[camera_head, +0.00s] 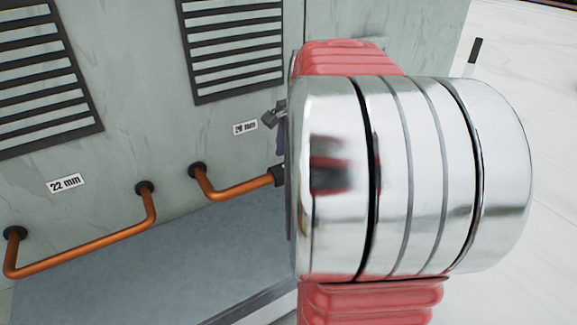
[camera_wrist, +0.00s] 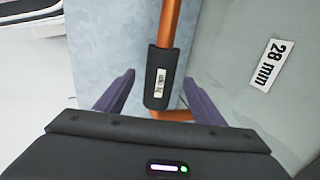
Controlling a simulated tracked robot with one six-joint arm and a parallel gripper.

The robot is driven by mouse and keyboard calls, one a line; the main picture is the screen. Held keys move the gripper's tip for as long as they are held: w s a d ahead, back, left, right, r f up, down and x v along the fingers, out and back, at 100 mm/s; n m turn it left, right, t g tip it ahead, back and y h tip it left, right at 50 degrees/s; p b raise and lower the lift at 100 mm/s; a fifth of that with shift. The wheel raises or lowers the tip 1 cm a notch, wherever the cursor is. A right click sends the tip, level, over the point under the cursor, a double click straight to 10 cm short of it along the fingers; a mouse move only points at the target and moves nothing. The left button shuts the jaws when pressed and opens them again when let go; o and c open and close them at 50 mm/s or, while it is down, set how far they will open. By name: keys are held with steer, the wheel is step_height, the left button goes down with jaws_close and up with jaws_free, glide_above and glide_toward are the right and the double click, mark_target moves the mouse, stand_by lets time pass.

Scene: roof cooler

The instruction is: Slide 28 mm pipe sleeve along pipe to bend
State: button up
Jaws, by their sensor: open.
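The black sleeve (camera_wrist: 160,77) with a small pale label sits around a copper pipe (camera_wrist: 171,20) in the wrist view. Its lower end is close to where the pipe turns right (camera_wrist: 176,115). My gripper (camera_wrist: 158,80) is open, with one purple finger on each side of the sleeve and visible gaps between; I cannot tell how deep the fingers reach. In the head view the same pipe (camera_head: 240,188) leaves the cabinet beside the 28 mm label (camera_head: 245,128). Only the dark end of the sleeve (camera_head: 278,175) shows there; my arm hides the rest and most of my gripper.
A second copper pipe (camera_head: 85,249) with a 22 mm label (camera_head: 66,183) is at the left. The grey-green cabinet wall (camera_head: 140,120) with dark vents (camera_head: 236,50) stands behind the pipes. A grey metal surface (camera_head: 150,285) lies below. Pale floor shows at the right.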

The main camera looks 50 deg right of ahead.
steer(key=v, duration=1)
steer(key=shift+r, duration=0.15)
steer(key=s+a+f+n+t, duration=0.1)
steer(key=s+a+f+n, duration=0.1)
steer(key=a+n, duration=0.5)
steer(key=s+a+f+n+t, duration=0.1)
steer(key=a+f+n, duration=0.4)
steer(key=a, duration=0.8)
steer(key=s+a+f+n, duration=0.3)
steer(key=a+n, duration=0.6)
steer(key=a, duration=0.2)
steer(key=shift+s+f+t+y, duration=0.2)
steer(key=shift+s+t+y, duration=0.1)
steer(key=shift+t+y, duration=0.1)
steer(key=shift+a, duration=0.1)
